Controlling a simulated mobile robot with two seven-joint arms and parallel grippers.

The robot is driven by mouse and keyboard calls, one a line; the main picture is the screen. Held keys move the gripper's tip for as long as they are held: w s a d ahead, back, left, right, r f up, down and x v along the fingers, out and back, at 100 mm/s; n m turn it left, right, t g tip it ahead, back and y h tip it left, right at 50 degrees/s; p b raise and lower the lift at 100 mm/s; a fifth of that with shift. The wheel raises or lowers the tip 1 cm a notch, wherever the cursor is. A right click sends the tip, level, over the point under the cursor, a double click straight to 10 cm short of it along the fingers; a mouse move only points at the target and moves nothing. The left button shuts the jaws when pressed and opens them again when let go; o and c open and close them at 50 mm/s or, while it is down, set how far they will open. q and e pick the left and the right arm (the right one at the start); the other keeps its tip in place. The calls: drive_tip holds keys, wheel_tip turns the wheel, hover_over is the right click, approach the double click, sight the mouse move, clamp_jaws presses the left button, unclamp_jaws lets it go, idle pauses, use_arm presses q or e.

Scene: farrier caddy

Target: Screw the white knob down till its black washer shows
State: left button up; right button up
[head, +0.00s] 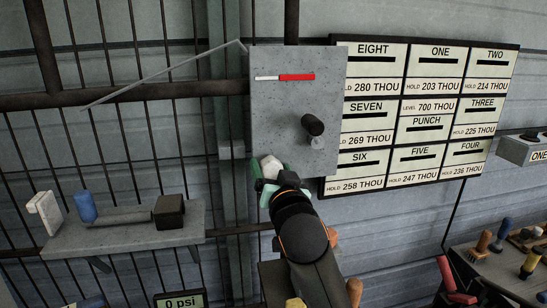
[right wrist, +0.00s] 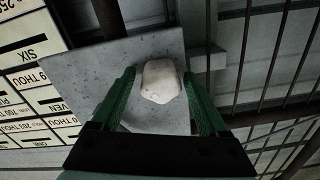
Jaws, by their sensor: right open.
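The white knob (head: 271,166) is on the lower left part of a grey speckled panel (head: 290,110). In the right wrist view the knob (right wrist: 160,82) stands out from the panel between my green fingers. My right gripper (right wrist: 159,88) is open, with one finger on each side of the knob and a gap visible on both sides. In the head view my right gripper (head: 269,182) covers the area just below the knob. The knob's base is hidden, and I cannot make out a black washer. My left gripper is not in view.
A black knob (head: 312,125) on a lever and a red-and-white strip (head: 285,77) are on the panel. A label board (head: 420,118) hangs at right. A shelf (head: 125,235) with small items stands at left. Tools lie on a bench (head: 490,265) at lower right.

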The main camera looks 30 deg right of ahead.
drive_tip(key=shift+r+n, duration=0.1)
drive_tip(key=shift+n, duration=0.4)
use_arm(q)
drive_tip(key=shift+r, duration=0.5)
use_arm(e)
drive_tip(key=n+p, duration=0.1)
drive_tip(key=p, duration=0.1)
drive_tip(key=n+p, duration=0.2)
drive_tip(key=shift+r+n, duration=0.2)
drive_tip(key=shift+n, duration=0.1)
drive_tip(key=shift+f+n, duration=0.2)
drive_tip(key=shift+n, duration=0.6)
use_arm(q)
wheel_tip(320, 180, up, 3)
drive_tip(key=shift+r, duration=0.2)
use_arm(e)
drive_tip(key=shift+f+n, duration=0.2)
drive_tip(key=shift+n, duration=0.3)
drive_tip(key=n, duration=0.4)
drive_tip(key=shift+n, duration=1)
